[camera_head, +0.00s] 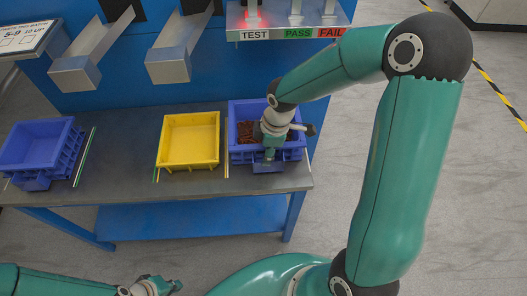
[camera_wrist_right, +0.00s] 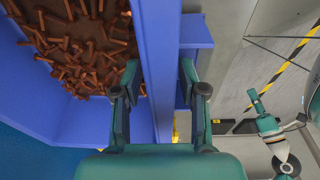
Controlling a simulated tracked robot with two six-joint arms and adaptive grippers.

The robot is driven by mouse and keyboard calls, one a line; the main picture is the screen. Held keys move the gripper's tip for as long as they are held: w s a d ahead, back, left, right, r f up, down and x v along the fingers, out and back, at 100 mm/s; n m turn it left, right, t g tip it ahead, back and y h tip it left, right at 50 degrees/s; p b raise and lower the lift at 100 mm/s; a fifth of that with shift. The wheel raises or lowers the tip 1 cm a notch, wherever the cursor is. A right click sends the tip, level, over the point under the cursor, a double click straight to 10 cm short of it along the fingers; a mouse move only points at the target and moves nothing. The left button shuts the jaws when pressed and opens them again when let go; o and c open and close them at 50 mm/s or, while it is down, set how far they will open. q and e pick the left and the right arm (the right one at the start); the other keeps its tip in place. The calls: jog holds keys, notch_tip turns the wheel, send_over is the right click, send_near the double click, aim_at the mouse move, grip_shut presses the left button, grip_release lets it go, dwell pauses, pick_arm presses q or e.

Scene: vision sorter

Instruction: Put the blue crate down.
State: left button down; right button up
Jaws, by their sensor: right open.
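The blue crate (camera_head: 239,155) stands at the right end of the grey table, with small brown parts (camera_wrist_right: 85,50) inside. My right gripper (camera_head: 269,154) is at the crate's front wall. In the right wrist view its fingers (camera_wrist_right: 160,75) are apart, one on each side of the blue wall (camera_wrist_right: 150,40); I cannot tell whether they touch it. The gripper hides part of the crate's front in the head view. My left gripper (camera_head: 162,286) is low at the bottom left, away from the table; its jaw state is too small to tell.
A yellow crate (camera_head: 190,165) stands just left of the blue crate. Another blue crate (camera_head: 38,165) is at the table's left end. Grey chutes (camera_head: 168,62) and a TEST, PASS, FAIL panel (camera_head: 290,34) are behind. Bare table (camera_head: 120,165) shows between the left and yellow crates.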

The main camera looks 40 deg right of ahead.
jog(key=r, duration=0.4)
jog(key=d+r+p, duration=0.1)
jog(key=r, duration=0.3)
jog(key=s+r+p, duration=0.1)
jog(key=r, duration=0.3)
jog(key=shift+s+d, duration=0.1)
jog(key=shift+d, duration=0.05)
